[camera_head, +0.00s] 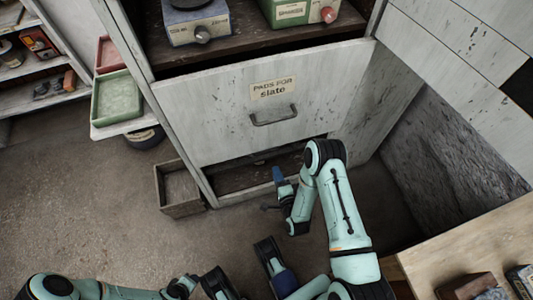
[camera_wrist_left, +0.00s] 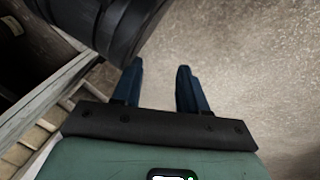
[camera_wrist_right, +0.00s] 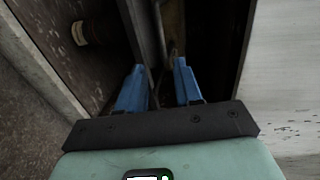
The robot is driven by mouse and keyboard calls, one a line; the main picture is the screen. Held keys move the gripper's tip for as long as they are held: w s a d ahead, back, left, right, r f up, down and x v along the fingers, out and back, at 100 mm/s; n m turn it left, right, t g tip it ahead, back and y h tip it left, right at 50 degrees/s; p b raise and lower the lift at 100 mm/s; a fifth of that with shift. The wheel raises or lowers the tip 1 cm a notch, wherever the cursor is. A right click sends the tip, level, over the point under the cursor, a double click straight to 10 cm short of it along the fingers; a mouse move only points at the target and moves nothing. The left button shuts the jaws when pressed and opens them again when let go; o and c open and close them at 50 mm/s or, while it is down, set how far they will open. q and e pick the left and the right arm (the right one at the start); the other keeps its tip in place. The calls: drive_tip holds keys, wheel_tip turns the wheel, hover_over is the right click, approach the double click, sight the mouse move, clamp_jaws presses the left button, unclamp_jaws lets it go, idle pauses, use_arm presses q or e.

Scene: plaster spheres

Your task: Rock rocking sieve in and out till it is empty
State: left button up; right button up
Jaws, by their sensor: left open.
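I cannot make out a rocking sieve in any view. My right gripper (camera_head: 270,190) reaches to the low opening under the drawer of the pale cabinet (camera_head: 225,115). In the right wrist view its blue fingers (camera_wrist_right: 160,68) stand apart, with a thin grey board edge (camera_wrist_right: 148,45) and a thin rod showing beyond and between them. I cannot tell whether they touch. My left gripper (camera_wrist_left: 159,68) is open and empty over bare floor in the left wrist view. In the head view the left arm is low at the bottom edge.
A small open wooden box (camera_head: 180,190) stands on the floor left of the opening. The drawer (camera_head: 273,115) is labelled "PADS FOR slate". A green tray (camera_head: 117,98) lies on a ledge at left. A wooden table (camera_head: 470,240) is at lower right. The floor at left is clear.

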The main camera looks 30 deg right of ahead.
sight(267, 151)
drive_tip(key=b+x, duration=0.3)
drive_tip(key=x, duration=0.8)
drive_tip(key=shift+w+b, duration=0.3)
use_arm(q)
drive_tip(key=s+a+f+g, duration=0.1)
drive_tip(key=s+f+g, duration=0.2)
drive_tip(key=s+f, duration=0.2)
drive_tip(key=shift+s+f, duration=0.4)
drive_tip(key=shift+s, duration=1.25)
use_arm(e)
drive_tip(key=shift+w+d+f, duration=0.15)
drive_tip(key=shift+w+d, duration=0.05)
drive_tip(key=shift+w, duration=0.45)
clamp_jaws()
